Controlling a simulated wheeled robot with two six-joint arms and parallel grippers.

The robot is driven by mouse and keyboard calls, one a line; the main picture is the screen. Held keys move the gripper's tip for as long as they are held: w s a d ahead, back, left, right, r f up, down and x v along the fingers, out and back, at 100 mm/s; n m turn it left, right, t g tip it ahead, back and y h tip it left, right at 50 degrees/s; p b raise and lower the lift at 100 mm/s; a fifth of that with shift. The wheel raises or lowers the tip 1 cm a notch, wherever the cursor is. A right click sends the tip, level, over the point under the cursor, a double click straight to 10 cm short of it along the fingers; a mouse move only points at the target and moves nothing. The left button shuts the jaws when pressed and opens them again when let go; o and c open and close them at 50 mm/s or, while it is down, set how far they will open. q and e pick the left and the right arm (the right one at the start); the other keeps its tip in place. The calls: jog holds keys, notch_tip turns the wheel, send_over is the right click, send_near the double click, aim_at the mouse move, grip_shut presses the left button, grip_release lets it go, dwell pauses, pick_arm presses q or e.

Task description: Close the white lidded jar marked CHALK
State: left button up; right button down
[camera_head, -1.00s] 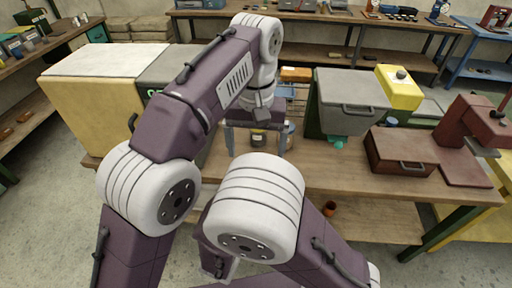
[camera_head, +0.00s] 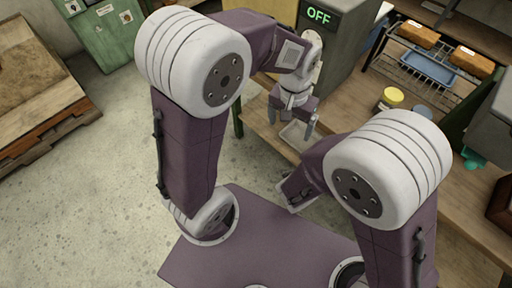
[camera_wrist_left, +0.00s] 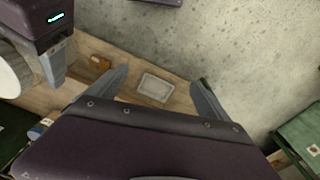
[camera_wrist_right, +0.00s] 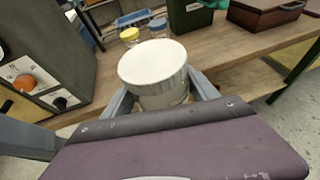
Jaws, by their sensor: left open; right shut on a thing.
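A white round jar (camera_wrist_right: 152,62) with a flat top and ribbed side fills the middle of the right wrist view. My right gripper (camera_wrist_right: 160,98) is shut on it, with a finger on each side. No CHALK marking shows, and I cannot tell how its lid sits. In the left wrist view the white jar (camera_wrist_left: 10,76) is partly cut off at the left edge, beside my right gripper. In the head view my right gripper is hidden behind my arm. My left gripper (camera_head: 292,115) is open and empty above a pale rectangular tray (camera_head: 297,134) near the bench edge.
A yellow-lidded jar (camera_head: 391,97) and a blue-lidded jar (camera_head: 422,111) stand on the bench, below a wire rack with a blue tray (camera_head: 428,68). A grey machine with a green OFF display (camera_head: 318,15) stands behind my left gripper. Open floor lies left.

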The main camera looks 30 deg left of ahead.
pick_arm(q)
jog(key=s+a+f+n, duration=0.1)
jog(key=s+a+f, duration=0.5)
jog(key=s, duration=0.2)
jog(key=shift+s+a, duration=0.15)
jog(key=shift+a, duration=0.15)
